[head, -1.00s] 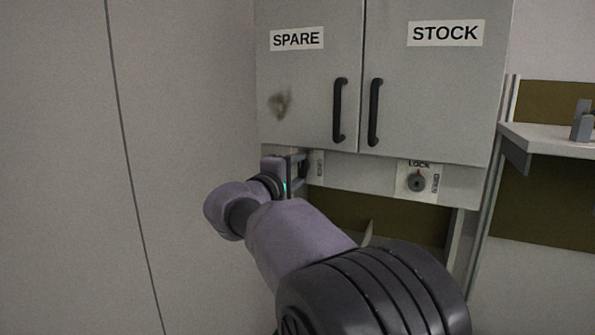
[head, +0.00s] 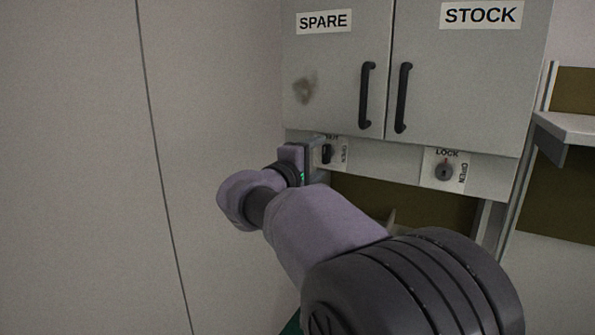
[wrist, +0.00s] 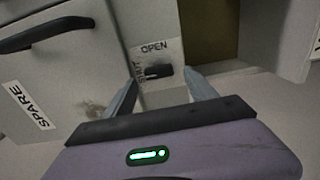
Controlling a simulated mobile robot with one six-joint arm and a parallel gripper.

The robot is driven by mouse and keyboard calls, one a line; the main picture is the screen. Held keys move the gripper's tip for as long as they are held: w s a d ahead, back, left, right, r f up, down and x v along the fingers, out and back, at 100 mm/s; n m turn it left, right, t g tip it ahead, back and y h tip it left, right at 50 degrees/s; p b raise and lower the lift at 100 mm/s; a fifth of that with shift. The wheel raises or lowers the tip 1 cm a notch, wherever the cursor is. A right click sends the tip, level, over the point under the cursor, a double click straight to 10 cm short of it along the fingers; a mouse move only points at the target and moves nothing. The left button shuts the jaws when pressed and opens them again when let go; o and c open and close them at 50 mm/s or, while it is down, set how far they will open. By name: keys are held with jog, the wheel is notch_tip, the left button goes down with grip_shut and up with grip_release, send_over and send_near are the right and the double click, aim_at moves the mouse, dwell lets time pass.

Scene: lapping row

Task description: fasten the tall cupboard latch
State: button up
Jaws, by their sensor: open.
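A cupboard with a SPARE door (head: 330,75) and a STOCK door (head: 460,75) hangs ahead, both closed. Below the SPARE door is a dark oblong latch knob (head: 327,153) on a pale plate with OPEN at its right. Its long side looks upright in the head view. In the wrist view the knob (wrist: 158,72) lies crosswise below OPEN, with a second, hardly readable word at its left. My gripper (wrist: 161,77) is open, its fingers either side of the knob in that view; contact cannot be told. In the head view my gripper (head: 312,160) is just left of the knob.
A round knob (head: 444,172) marked LOCK and OPEN sits below the STOCK door, its red mark toward LOCK. Two black door handles (head: 367,95) (head: 403,97) stick out above. A plain panel (head: 80,170) fills the left. A shelf (head: 572,128) is at the right.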

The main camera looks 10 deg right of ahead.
jog(key=v, duration=1.4)
jog(key=shift+s+a, duration=0.2)
jog(key=shift+s, duration=0.2)
jog(key=shift+r, duration=0.1)
